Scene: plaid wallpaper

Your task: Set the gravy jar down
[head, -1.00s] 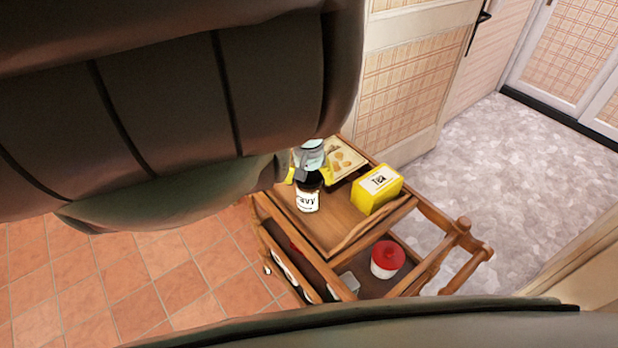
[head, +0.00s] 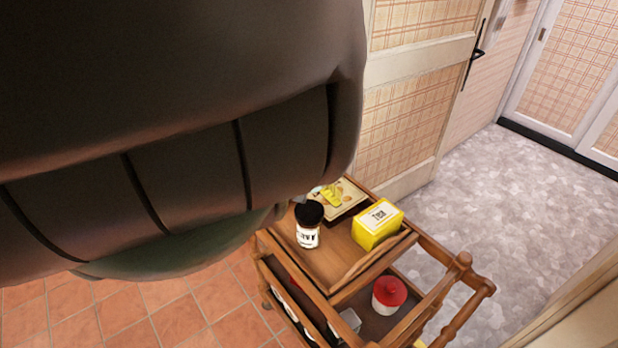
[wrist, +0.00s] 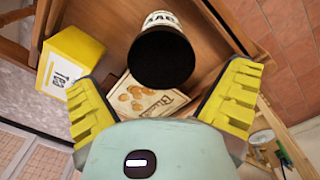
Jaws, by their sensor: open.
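The gravy jar (head: 308,228), dark-lidded with a white label, stands upright on the top tray of the wooden trolley (head: 335,262). In the wrist view the jar (wrist: 161,55) shows its black lid, ahead of the fingertips and between their lines. My gripper (wrist: 160,92) is open, its yellow fingers spread wide and clear of the jar. In the head view the gripper is mostly hidden behind my arm, with a bit of it showing just behind the jar.
A yellow tea box (head: 377,225) stands right of the jar, and a biscuit box (head: 345,196) lies behind it. A red-lidded pot (head: 389,294) is on the lower shelf. Bare tray lies in front of the jar. A door (head: 415,90) stands behind the trolley.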

